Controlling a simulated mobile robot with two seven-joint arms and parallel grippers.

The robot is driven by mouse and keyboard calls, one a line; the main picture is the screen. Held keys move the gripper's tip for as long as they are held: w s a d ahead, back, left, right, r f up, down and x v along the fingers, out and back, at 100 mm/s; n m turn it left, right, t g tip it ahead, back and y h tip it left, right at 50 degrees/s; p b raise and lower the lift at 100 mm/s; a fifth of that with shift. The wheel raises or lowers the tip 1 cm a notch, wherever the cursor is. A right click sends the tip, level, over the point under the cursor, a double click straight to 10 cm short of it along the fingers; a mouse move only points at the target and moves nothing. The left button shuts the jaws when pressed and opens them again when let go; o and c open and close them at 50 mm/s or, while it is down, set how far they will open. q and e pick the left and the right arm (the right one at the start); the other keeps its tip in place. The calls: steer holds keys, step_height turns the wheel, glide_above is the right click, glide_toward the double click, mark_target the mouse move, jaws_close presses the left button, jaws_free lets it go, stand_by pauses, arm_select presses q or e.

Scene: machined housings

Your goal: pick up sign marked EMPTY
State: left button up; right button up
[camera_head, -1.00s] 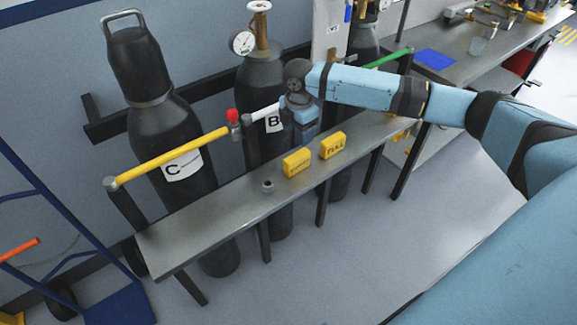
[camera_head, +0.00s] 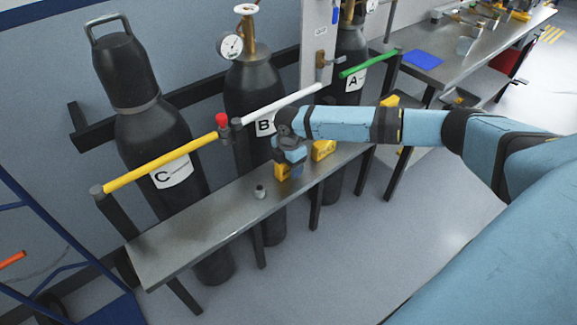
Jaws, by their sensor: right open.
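The yellow sign marked EMPTY (camera_head: 281,172) stands on the narrow grey metal bench, its lettering now mostly covered by my gripper. My right gripper (camera_head: 294,172) points down over this sign at its right part, with its jaws open. I cannot tell whether the fingers touch the sign or straddle it. A second yellow sign, marked FULL in the earlier view (camera_head: 325,150), stands just to the right and is partly covered by my wrist. My left gripper is not in view.
A small grey fitting (camera_head: 260,191) stands on the bench (camera_head: 195,235) left of the signs. Dark gas cylinders B (camera_head: 252,95) and C (camera_head: 155,140) stand behind it, with a white bar (camera_head: 285,103) and a yellow bar (camera_head: 160,163) in front. The bench's left end is clear.

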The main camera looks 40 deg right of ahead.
steer(key=shift+r, duration=0.1)
steer(key=shift+c, duration=0.4)
steer(key=c, duration=0.9)
steer(key=shift+c, duration=0.2)
